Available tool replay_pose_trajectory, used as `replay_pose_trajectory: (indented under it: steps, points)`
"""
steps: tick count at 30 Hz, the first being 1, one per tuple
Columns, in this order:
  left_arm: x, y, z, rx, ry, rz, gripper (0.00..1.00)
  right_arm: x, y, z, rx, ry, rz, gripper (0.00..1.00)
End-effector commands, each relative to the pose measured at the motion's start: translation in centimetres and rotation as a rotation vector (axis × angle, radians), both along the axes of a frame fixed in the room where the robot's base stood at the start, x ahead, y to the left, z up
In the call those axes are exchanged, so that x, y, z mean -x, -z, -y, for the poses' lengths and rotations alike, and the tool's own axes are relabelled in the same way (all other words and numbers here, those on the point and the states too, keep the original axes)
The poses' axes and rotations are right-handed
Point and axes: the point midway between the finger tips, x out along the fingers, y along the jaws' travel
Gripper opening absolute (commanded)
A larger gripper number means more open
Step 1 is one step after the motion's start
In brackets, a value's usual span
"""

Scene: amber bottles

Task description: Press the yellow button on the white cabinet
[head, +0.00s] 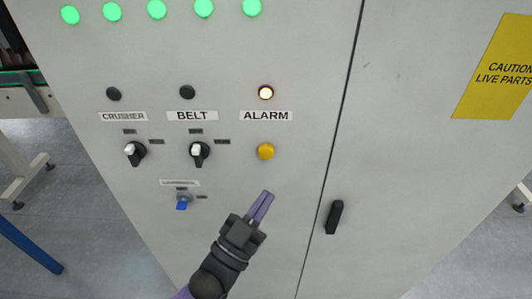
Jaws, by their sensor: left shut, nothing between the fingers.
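The white cabinet (300,60) fills most of the head view. The yellow button (265,152) is round and sits on its front, below the label reading ALARM (266,116). Above that label an indicator lamp (266,93) glows orange-white. My left gripper (267,194) is shut and empty, with its purple fingers together and pointing up toward the button. In the picture its fingertips are below the button with a gap between; how far they are from the panel I cannot tell. My right gripper is not in view.
A black door handle (335,217) is right of my gripper. Several green lamps (157,9) line the top. A yellow caution sign (497,70) is at right.

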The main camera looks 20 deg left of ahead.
Motion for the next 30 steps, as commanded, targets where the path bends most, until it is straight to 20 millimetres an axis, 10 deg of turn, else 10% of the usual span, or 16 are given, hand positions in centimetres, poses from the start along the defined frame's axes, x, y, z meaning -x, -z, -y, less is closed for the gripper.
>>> replay_pose_trajectory:
  steps: [15,30]
  points:
    - [-6.7,0.3,-2.0,-0.002,-0.001,0.001,0.0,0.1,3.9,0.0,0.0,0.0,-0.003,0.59]
    - [-7.8,0.0,-2.3,-0.001,-0.001,-0.003,0.0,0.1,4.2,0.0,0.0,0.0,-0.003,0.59]
